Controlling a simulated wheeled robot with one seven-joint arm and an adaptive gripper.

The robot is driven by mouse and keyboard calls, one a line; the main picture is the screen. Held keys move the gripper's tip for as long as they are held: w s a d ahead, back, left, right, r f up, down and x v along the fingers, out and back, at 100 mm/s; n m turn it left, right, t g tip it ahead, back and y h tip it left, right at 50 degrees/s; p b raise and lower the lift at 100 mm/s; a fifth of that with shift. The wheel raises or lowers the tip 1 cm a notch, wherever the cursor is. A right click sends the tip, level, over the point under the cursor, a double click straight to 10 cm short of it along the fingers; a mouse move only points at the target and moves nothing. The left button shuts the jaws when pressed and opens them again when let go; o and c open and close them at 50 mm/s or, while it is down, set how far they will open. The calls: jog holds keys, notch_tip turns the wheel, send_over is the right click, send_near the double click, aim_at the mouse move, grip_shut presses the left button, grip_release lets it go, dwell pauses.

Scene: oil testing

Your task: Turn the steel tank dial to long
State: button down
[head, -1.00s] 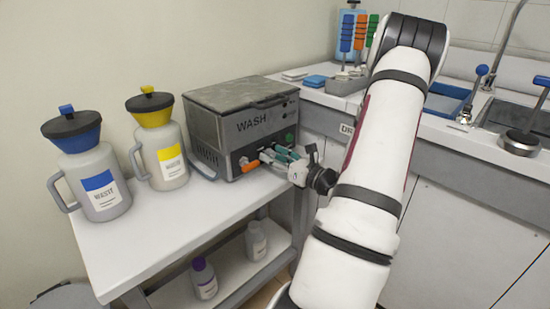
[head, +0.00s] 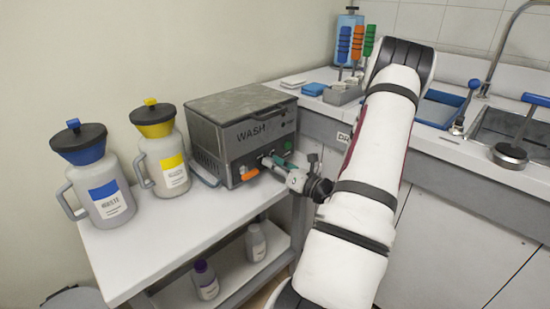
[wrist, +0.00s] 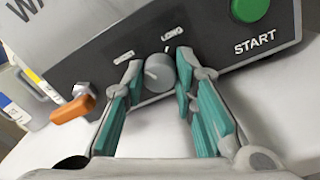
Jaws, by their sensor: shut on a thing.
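The steel tank (head: 225,143) is a grey box marked WASH on the white table. Its round grey dial (wrist: 160,73) sits on the front panel, below a LONG label at its upper right and another label, probably SHORT, at its upper left. A pale mark shows on the dial's face, but I cannot tell exactly where it points. My gripper (wrist: 158,75) has its teal-padded fingers on either side of the dial, shut on it. In the head view my gripper (head: 271,164) is at the tank's front, and its fingers mostly hide the dial.
A green START button (wrist: 250,8) is right of the dial. An orange-handled valve (wrist: 75,108) sticks out to the left. Two waste jugs, one blue-labelled (head: 103,195) and one yellow-labelled (head: 166,165), stand left of the tank. Bottles (head: 205,280) stand on the lower shelf.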

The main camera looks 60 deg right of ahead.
jog(key=m+p, duration=0.3)
jog(key=p, duration=0.1)
jog(key=shift+s+m, duration=0.1)
jog(key=shift+m, duration=0.3)
jog(key=m+p, duration=0.3)
jog(key=shift+m, duration=0.4)
jog(key=m+p, duration=0.2)
jog(key=m, duration=0.1)
jog(key=shift+m+h+p, duration=0.3)
jog(key=shift+h+p, duration=0.05)
jog(key=shift+h, duration=0.05)
jog(key=shift+f+m+p, duration=0.15)
jog(key=shift+m+p, duration=0.8)
jog(key=shift+m, duration=0.75)
jog(key=shift+a+m, duration=0.1)
jog(key=shift+m, duration=0.2)
jog(key=c, duration=1.3)
grip_release()
